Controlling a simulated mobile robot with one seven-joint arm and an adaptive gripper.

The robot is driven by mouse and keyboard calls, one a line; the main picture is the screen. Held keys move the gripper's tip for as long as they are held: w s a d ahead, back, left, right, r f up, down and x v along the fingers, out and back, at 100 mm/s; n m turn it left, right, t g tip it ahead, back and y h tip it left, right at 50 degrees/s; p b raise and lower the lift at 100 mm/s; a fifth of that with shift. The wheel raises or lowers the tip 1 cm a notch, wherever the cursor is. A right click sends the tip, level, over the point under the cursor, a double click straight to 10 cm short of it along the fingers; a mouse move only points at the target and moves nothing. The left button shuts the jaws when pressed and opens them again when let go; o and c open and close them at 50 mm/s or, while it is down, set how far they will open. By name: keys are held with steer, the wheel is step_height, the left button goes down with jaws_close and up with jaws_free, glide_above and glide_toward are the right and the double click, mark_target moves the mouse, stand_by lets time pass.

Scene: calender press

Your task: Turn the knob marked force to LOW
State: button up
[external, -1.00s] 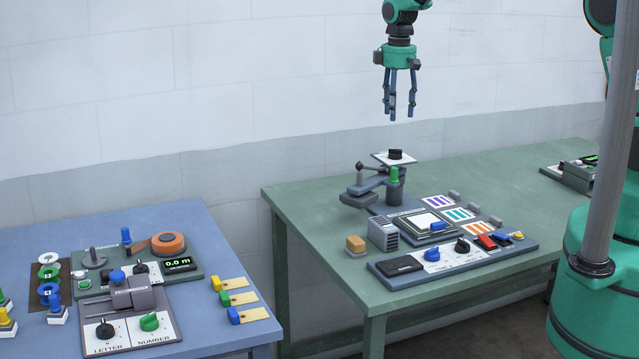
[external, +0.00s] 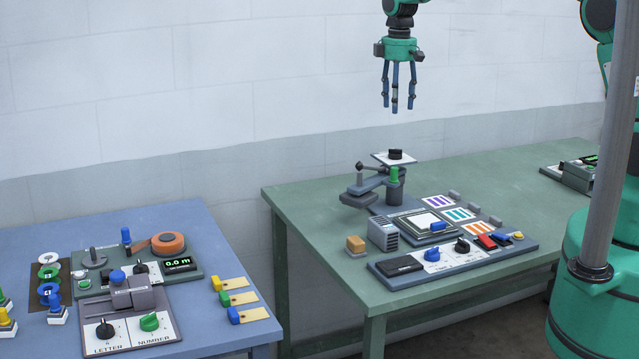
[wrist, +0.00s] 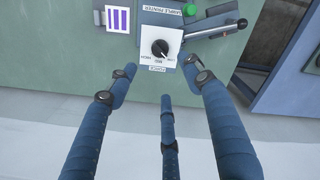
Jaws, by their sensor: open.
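The force knob (external: 395,154) is black and round and sits on a square white plate (external: 381,157) on top of the grey press on the green table. In the wrist view the knob (wrist: 160,47) shows with LOW, MED and HIGH printed near it and the plate's lettering upside down. A pale mark on it seems to face the lettered side; its exact setting is too small to tell. My gripper (external: 396,107) is open and empty, fingers down, well above the knob. In the wrist view its fingers (wrist: 165,83) are spread apart, with the knob beyond them.
A control panel (external: 450,262) with several knobs and buttons lies at the table's front. A blue table (external: 190,225) with other devices stands to the left. The air around my gripper is clear.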

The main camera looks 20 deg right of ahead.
mark_target(395, 153)
step_height(395, 153, down, 14)
steer(key=shift+r, duration=0.1)
stand_by(0.9)
steer(key=shift+c, duration=0.2)
steer(key=c, duration=1.1)
